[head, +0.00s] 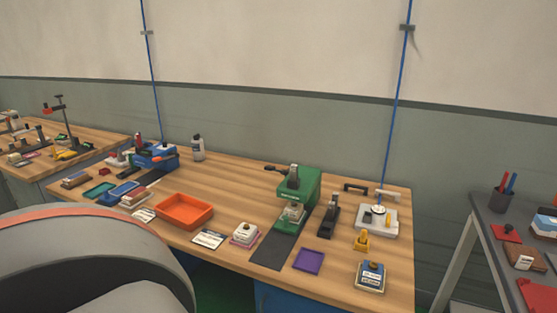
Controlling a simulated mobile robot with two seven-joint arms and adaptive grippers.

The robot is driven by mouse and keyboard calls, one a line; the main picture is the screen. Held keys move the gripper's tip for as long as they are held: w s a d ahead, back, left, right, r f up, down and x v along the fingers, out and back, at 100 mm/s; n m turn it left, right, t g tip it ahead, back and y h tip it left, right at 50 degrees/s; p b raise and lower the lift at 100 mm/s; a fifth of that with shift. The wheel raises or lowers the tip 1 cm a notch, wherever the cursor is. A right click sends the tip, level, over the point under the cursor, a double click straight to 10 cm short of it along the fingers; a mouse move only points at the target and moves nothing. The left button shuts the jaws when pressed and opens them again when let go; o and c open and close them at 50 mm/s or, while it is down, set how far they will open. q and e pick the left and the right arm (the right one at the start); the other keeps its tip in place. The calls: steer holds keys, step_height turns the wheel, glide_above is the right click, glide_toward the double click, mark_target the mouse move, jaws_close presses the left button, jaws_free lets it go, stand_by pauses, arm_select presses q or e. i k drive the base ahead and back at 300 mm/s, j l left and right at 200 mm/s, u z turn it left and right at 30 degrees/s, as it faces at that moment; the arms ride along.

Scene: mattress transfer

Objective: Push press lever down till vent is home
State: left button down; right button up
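A green press (311,186) stands on the wooden workbench (225,181), right of its middle. A dark lever (271,168) with a black end sticks out to the left from the top of the press and looks close to level. A small pale block-like piece (292,214) sits under the press head, at its base. I cannot tell whether this is the vent or how deep it is seated. Neither of my grippers is in view, and nothing touches the lever.
A black mat (268,252) lies before the press. A large grey rounded shape with an orange band blocks the lower left.

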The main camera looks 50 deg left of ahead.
mark_target(269, 168)
steer(key=k+j+z, duration=0.2)
steer(key=j, duration=0.2)
steer(key=k+j+z, duration=0.15)
steer(key=k+j, duration=0.55)
steer(key=j, duration=0.15)
steer(key=k+j, duration=0.45)
steer(key=i+j+z, duration=0.05)
steer(key=j, duration=0.1)
